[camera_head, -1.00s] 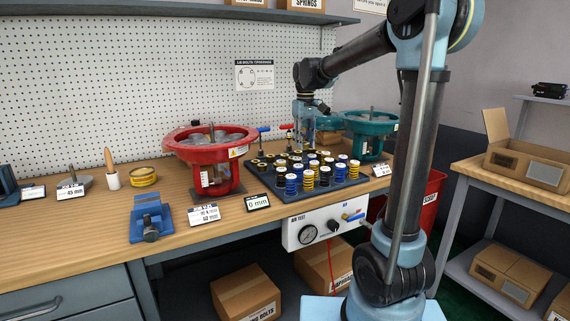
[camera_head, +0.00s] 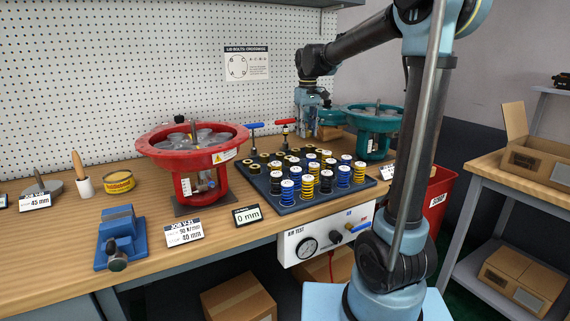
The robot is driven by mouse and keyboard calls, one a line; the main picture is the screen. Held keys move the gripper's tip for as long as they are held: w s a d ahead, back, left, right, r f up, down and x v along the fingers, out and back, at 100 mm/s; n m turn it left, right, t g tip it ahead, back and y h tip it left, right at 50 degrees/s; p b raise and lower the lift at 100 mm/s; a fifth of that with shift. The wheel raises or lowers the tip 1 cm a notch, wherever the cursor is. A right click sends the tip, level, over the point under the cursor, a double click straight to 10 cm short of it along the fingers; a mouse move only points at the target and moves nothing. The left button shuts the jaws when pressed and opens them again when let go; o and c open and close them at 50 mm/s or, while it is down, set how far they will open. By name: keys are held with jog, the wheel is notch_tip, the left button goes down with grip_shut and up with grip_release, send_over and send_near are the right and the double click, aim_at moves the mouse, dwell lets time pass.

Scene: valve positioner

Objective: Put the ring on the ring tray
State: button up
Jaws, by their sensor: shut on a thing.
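My gripper (camera_head: 309,125) hangs at the back of the bench, behind the board of springs and left of the teal actuator. Its fingertips are small and partly hidden. It is shut on a teal piece (camera_head: 330,117), which looks like the ring and shows at its right side, close to the teal actuator's rim. I cannot tell whether the ring touches anything below. A brown, low object (camera_head: 328,132) shows under it; I cannot tell whether this is the ring tray.
A board of springs (camera_head: 287,208) lies in front of my gripper. The red actuator (camera_head: 196,150) stands left, the teal actuator (camera_head: 375,120) right. A pegboard wall (camera_head: 150,60) rises behind.

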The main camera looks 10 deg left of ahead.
jog(key=shift+a, duration=0.1)
jog(key=shift+s+f, duration=0.1)
jog(key=shift+f, duration=4.95)
jog(key=shift+a, duration=0.1)
jog(key=o, duration=1.1)
jog(key=shift+f, duration=0.1)
notch_tip(320, 180, up, 12)
jog(key=shift+r, duration=0.15)
